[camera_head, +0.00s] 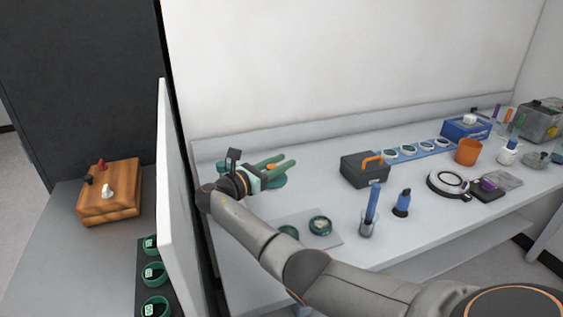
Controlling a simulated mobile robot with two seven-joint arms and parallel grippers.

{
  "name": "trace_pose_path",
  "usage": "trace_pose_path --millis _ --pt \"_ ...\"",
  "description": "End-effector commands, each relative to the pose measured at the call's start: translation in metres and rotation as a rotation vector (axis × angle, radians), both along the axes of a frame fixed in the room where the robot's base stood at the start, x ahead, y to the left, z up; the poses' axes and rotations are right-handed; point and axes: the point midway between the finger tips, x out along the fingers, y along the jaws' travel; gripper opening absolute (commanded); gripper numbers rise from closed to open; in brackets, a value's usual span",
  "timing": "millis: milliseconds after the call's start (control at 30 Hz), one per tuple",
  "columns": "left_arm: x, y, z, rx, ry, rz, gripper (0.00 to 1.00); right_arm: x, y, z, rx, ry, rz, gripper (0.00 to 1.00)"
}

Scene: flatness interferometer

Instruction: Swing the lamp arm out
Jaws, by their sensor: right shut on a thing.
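My right gripper (280,166) is at the back left of the white bench, with its green fingers pointing right. It is shut on a small orange part (271,168), which shows between the fingers. This may be the grip of the lamp arm; the rest of it is hidden behind my gripper and cannot be made out. A round green base (279,182) shows just under the fingers. My left gripper is not in view.
The white bench (320,195) holds a dark box with an orange handle (364,171), a grey mat with green-rimmed discs (320,225), a beaker (368,228) and a round black-and-white device (450,183). An upright white panel (178,190) stands close left of my right wrist.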

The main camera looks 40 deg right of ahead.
Motion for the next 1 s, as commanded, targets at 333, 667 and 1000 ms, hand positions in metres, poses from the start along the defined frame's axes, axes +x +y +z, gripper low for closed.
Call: trace_pose_path --millis 333,667,1000 --pt "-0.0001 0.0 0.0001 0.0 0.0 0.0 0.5 0.0002 0.0 -0.0003 0.001 0.0 0.001 0.43" --pt "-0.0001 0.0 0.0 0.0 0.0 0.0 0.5 0.0001 -0.0002 -0.0003 0.001 0.0 0.001 0.65" --pt "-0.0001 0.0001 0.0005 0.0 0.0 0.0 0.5 0.0009 -0.0019 -0.0002 0.0 0.0 0.01 0.65"
